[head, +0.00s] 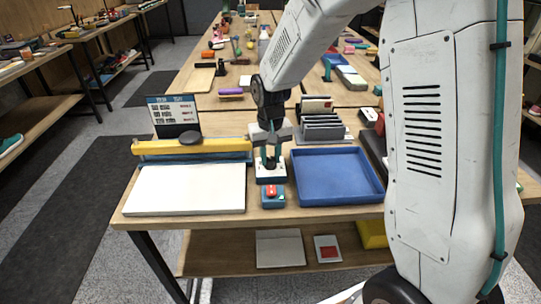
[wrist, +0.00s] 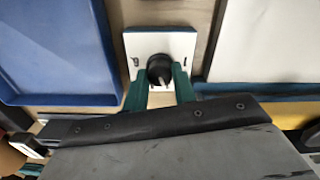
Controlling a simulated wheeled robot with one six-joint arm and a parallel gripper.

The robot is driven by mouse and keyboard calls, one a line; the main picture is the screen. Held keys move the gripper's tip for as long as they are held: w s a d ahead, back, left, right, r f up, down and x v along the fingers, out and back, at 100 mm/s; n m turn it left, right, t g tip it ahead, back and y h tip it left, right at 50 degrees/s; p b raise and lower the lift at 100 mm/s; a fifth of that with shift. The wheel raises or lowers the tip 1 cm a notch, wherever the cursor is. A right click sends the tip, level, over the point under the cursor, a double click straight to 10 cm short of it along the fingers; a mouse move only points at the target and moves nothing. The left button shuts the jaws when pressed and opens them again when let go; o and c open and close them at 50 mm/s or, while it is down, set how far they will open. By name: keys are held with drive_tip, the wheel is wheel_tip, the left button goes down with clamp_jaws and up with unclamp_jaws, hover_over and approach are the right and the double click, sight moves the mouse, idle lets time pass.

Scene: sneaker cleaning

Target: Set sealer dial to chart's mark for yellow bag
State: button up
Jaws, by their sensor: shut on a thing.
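The black dial (wrist: 159,66) sits on a white plate (wrist: 174,42) in the wrist view; a pale pointer line on it points toward my gripper, slightly right. Plate marks are too small to read. My gripper (wrist: 160,82) is shut on the dial, a green finger on each side. The sealer, with a yellow bar (head: 195,147) and white bed (head: 184,190), stands left. The chart (head: 174,116) stands behind it; its rows are unreadable.
A blue tray (head: 337,176) lies right of the dial box. A small blue box with a red button (head: 271,191) is in front. A rack with grey dividers (head: 323,129) stands behind. A yellow item (head: 372,234) is on the lower shelf.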

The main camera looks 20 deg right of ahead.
sight(271, 159)
drive_tip(key=shift+w+r+m, duration=0.1)
drive_tip(key=shift+m, duration=0.2)
drive_tip(key=o, duration=1)
wheel_tip(271, 159, up, 8)
drive_tip(key=shift+f, duration=0.15)
drive_tip(key=s+d+r, duration=0.1)
drive_tip(key=s+r, duration=0.2)
drive_tip(key=s, duration=0.7)
drive_tip(key=s+d+r+n+t, duration=0.1)
drive_tip(key=s+r, duration=0.3)
drive_tip(key=s, duration=0.6)
drive_tip(key=s+d+r, duration=0.1)
drive_tip(key=s+r, duration=0.2)
drive_tip(key=s, duration=0.7)
drive_tip(key=shift+s+d+r+n, duration=0.15)
drive_tip(key=shift+r+n, duration=0.15)
drive_tip(key=shift+r, duration=0.05)
